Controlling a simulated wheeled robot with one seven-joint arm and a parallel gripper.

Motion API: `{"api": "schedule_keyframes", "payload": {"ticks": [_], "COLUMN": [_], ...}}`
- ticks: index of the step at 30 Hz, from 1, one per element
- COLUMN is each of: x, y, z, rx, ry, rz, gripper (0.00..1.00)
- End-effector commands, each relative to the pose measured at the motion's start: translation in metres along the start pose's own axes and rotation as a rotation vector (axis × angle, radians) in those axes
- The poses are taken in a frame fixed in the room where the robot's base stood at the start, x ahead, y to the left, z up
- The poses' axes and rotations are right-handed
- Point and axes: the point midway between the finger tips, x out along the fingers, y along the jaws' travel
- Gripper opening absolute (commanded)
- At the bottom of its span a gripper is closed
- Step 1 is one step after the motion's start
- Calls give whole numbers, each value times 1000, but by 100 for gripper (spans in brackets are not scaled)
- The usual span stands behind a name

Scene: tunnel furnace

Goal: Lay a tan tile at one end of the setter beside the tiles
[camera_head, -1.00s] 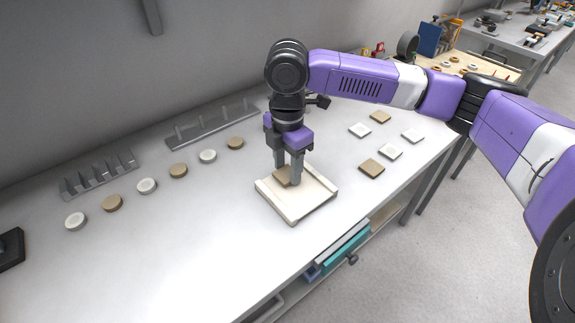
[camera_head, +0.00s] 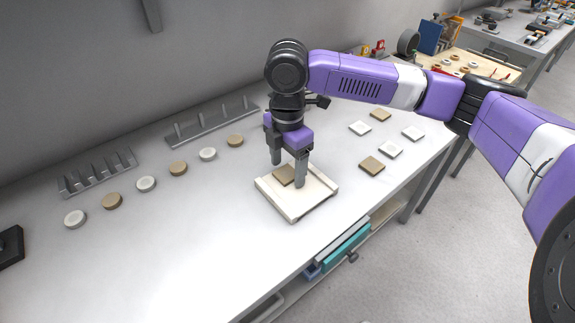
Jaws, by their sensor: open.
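The setter (camera_head: 296,212) is a cream square tray with low raised edges on the grey table. One tan tile (camera_head: 284,175) lies on it near its back left part, partly hidden by my gripper. My gripper (camera_head: 288,175) points down over the setter, open, with one finger on either side of the tan tile. On the table to the right are loose tiles: a tan tile (camera_head: 372,166), another tan tile (camera_head: 380,115), and white tiles (camera_head: 390,150), (camera_head: 360,128) and (camera_head: 413,134).
A row of round tan and white discs (camera_head: 146,184) runs along the left of the table. Behind it stand a slotted rack (camera_head: 98,173) and a rack with pegs (camera_head: 210,122). A dark object (camera_head: 10,247) sits at the left edge. The table's front left is clear.

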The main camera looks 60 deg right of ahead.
Motion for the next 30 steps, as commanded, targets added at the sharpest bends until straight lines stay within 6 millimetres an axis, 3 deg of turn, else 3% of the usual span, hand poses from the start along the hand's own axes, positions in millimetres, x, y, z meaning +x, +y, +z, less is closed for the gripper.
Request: {"api": "schedule_keyframes", "payload": {"ticks": [15, 30], "x": [-69, -77], "y": [1, 0], "z": [0, 0], "rx": [0, 0], "ry": [0, 0], "rz": [2, 0], "gripper": [70, 70]}}
